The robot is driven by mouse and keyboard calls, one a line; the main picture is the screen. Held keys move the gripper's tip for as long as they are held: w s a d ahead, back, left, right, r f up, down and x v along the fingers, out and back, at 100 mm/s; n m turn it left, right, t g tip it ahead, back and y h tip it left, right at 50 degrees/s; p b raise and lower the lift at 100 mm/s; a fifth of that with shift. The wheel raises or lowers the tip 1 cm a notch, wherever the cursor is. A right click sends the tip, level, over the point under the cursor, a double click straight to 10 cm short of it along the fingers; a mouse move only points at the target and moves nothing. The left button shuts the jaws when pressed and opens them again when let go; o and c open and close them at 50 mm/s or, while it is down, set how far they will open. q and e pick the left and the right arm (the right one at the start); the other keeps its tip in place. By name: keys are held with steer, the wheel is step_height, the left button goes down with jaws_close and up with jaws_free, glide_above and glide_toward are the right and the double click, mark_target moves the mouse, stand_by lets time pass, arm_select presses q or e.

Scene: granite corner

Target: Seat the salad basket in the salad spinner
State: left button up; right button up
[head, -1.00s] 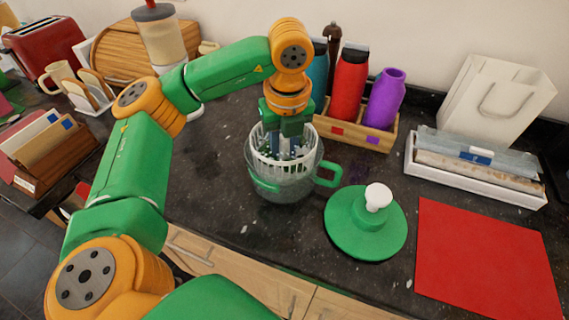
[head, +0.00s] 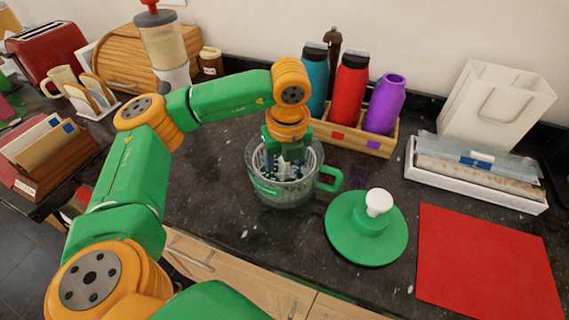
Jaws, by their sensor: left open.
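The salad spinner bowl (head: 290,197) is clear with green handles and stands on the dark counter. The white slatted salad basket (head: 313,159) is down inside it, its rim about level with the bowl's rim. The bowl wall and my gripper partly hide the basket, so I cannot tell whether it rests fully on the bottom. My left gripper (head: 284,168) points down into the basket and is open. The green spinner lid (head: 367,240) with its white knob lies on the counter right of the bowl. My right gripper is out of view.
A wooden caddy (head: 372,145) with several bottles stands behind the bowl. A white tray (head: 475,190) and a white paper bag (head: 495,108) are at back right, a red mat (head: 487,265) at front right. The counter left of the bowl is clear.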

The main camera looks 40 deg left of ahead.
arm_select(q)
steer(key=r, duration=0.6)
steer(key=shift+s+d+r, duration=0.1)
steer(key=shift+s+d, duration=0.05)
steer(key=shift+d, duration=0.15)
step_height(320, 180, up, 6)
steer(key=p, duration=0.1)
steer(key=shift+s+d+p, duration=0.3)
steer(key=shift+p, duration=0.1)
